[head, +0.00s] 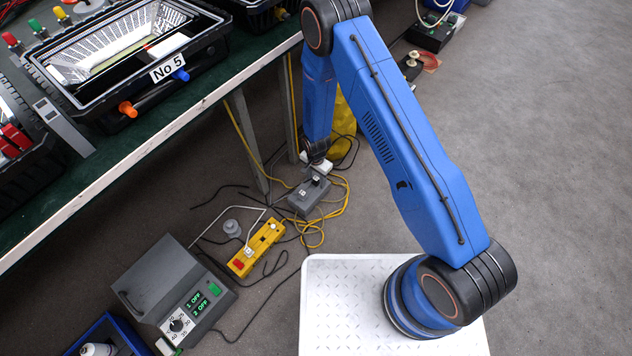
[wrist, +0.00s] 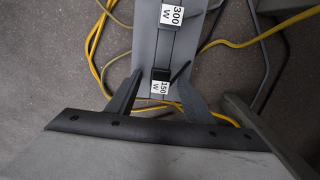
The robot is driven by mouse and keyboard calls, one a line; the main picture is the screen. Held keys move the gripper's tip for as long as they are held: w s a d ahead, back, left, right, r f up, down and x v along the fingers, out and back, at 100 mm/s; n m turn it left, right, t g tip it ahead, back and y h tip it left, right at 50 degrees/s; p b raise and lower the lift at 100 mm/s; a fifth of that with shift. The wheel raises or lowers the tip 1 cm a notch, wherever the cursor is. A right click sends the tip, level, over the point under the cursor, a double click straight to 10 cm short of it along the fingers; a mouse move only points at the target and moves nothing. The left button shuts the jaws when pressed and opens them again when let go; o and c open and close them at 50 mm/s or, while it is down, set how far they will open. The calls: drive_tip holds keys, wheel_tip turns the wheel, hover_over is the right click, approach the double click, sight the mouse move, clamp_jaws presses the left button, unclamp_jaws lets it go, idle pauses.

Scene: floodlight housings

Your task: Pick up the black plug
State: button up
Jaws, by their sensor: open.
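My gripper (wrist: 158,88) is open, its two dark fingers pointing at a grey box (wrist: 146,50) on the floor. A small black plug (wrist: 161,74) sits on the box, with a white "150 W" tag on its near side. It shows between the fingertips in the wrist view, and I see a gap on both sides. Whether the fingers are level with it is unclear. Farther along the box is a second plug or tag marked "300 W" (wrist: 172,18). In the head view the grey box (head: 300,203) is below my wrist, and my gripper is mostly hidden there.
Yellow and black cables (head: 341,205) loop around the box. A yellow power strip (head: 243,262) lies nearby, beside a grey control unit (head: 155,275) with green displays. A green-topped bench (head: 140,140) with floodlight housings stands at left. Open floor (head: 520,130) lies right.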

drive_tip(key=c, duration=1.1)
